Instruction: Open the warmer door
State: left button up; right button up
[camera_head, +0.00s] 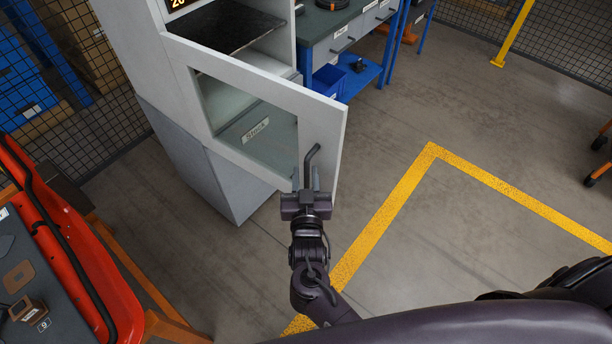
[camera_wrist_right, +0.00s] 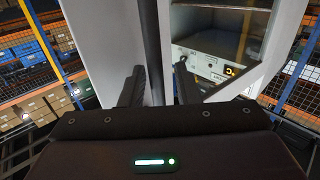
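The warmer is a tall white and grey cabinet (camera_head: 177,122) at the upper left of the head view. Its door (camera_head: 322,122), a white frame with a glass window, stands partly open, its right edge swung out from the cabinet. A dark bar handle (camera_head: 312,154) is on the door's right side. My right gripper (camera_head: 307,180) is at the handle's lower part. In the right wrist view the dark handle (camera_wrist_right: 152,45) stands upright between the fingers of my right gripper (camera_wrist_right: 160,82). The fingers are apart, with a gap visible beside the bar. My left gripper is out of view.
A blue workbench (camera_head: 365,72) with a blue bin (camera_head: 328,80) stands behind the door. A red-rimmed cart (camera_head: 95,262) is at the lower left. Mesh fencing (camera_head: 100,110) runs behind the cabinet. The grey floor right of the door is clear, with yellow lines (camera_head: 400,198).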

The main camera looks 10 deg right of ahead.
jog(key=shift+s+f, duration=0.1)
jog(key=shift+s, duration=0.05)
jog(key=b+v, duration=0.2)
jog(key=v, duration=0.5)
jog(key=shift+s, duration=0.25)
jog(key=shift+a, duration=0.1)
